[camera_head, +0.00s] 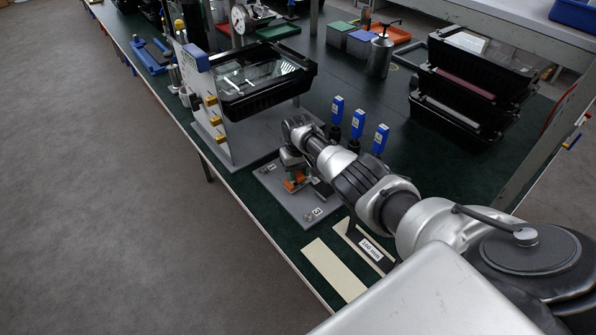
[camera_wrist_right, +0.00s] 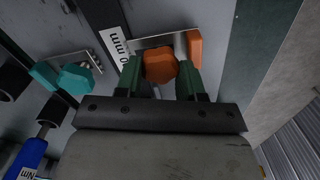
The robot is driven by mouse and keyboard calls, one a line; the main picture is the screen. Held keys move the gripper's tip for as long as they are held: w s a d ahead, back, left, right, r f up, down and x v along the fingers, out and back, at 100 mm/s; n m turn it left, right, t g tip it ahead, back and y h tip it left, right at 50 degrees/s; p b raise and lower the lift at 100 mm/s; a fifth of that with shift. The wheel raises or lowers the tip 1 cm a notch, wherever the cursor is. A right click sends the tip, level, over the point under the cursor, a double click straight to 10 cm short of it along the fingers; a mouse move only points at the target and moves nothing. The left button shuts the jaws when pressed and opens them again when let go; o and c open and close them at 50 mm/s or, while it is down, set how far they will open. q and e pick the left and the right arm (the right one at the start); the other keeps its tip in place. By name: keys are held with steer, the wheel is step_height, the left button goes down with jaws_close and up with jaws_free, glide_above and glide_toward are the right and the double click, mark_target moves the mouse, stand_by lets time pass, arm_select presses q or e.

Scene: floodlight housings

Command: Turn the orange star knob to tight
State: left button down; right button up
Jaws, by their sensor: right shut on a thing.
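The orange star knob (camera_wrist_right: 160,65) sits between the green fingers of my right gripper (camera_wrist_right: 160,74) in the right wrist view. The fingers are shut on it, one on each side. A metal bracket with an orange end block (camera_wrist_right: 194,48) is right beside the knob. In the head view my right gripper (camera_head: 294,176) points down at the grey base plate (camera_head: 285,205), with a little orange showing beneath it; my wrist hides most of the knob there. The knob's turned position cannot be read. My left gripper is not in view.
A teal knob (camera_wrist_right: 75,78) on another bracket is close to the left in the wrist view. Blue-handled tools (camera_head: 337,108) stand behind my wrist. A black floodlight housing (camera_head: 265,85) is held on a fixture at the left. Cream strips (camera_head: 333,268) lie near the bench's front edge.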

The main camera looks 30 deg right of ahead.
mark_target(298, 173)
steer(key=o, duration=0.9)
steer(key=shift+r, duration=0.25)
step_height(298, 173, up, 10)
steer(key=shift+r+p, duration=0.2)
steer(key=shift+p, duration=0.75)
